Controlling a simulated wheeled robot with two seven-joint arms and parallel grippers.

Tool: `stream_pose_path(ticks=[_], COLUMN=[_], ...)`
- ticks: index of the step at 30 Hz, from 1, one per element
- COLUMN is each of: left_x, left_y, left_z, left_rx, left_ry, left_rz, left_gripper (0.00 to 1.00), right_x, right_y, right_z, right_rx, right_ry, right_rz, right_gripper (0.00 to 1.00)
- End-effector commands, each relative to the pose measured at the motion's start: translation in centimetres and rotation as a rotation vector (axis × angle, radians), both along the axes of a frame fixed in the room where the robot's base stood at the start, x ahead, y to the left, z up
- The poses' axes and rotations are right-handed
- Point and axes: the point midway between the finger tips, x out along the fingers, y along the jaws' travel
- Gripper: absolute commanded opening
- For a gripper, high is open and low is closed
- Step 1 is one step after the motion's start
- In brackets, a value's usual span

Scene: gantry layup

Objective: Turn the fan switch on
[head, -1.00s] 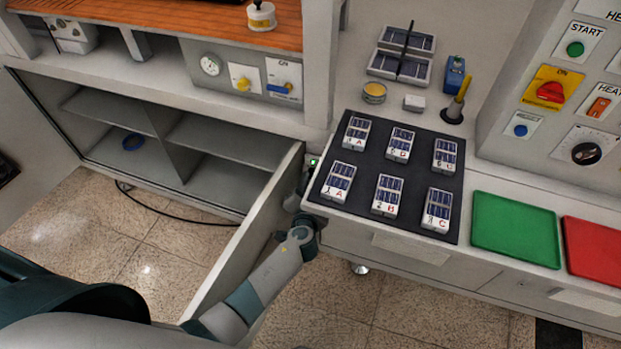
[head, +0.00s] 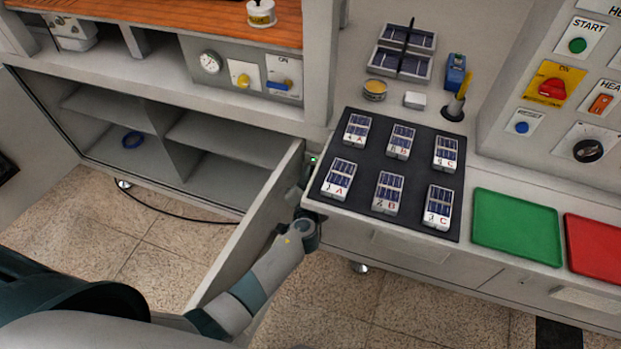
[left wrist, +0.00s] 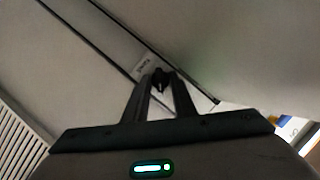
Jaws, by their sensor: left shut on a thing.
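In the left wrist view, my left gripper (left wrist: 161,84) has its two black fingers closed together on a small dark switch (left wrist: 160,73). The switch sits on a grey strip with a small pale label (left wrist: 145,65) beside it; I cannot read the label surely. The switch's position, on or off, cannot be made out. In the head view, my left gripper (head: 308,175) is partly seen between the open cabinet door and the counter's left end. Its fingertips and the switch are hidden there. My right gripper is not in view.
The open cabinet door (head: 250,225) stands close left of my left arm. The counter carries a black mat (head: 372,150) with several labelled blocks, a green tray (head: 515,228) and a red tray (head: 597,250). A control panel (head: 590,100) rises at right.

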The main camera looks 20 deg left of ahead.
Motion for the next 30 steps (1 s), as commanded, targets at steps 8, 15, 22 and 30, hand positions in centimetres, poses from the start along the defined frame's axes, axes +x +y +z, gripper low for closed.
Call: stream_pose_path(ticks=[8, 15, 22, 30], left_x=[-0.01, -0.01, -0.02, -0.84], left_y=[-0.01, 0.01, 0.00, -0.24], left_z=[-0.08, -0.07, -0.07, 0.01], left_rx=[0.053, 0.053, 0.052, 0.052], left_ry=[-0.002, -0.001, -0.001, -0.001], left_rz=[0.000, 0.000, 0.001, 0.000], left_gripper=[0.02, 0.27, 0.27, 0.27], right_x=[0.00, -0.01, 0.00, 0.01], right_y=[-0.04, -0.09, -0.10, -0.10], right_z=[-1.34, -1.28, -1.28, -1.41], right_rx=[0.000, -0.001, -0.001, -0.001], right_ry=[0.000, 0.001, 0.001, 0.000], right_rz=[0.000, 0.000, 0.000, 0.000], right_gripper=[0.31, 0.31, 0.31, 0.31])
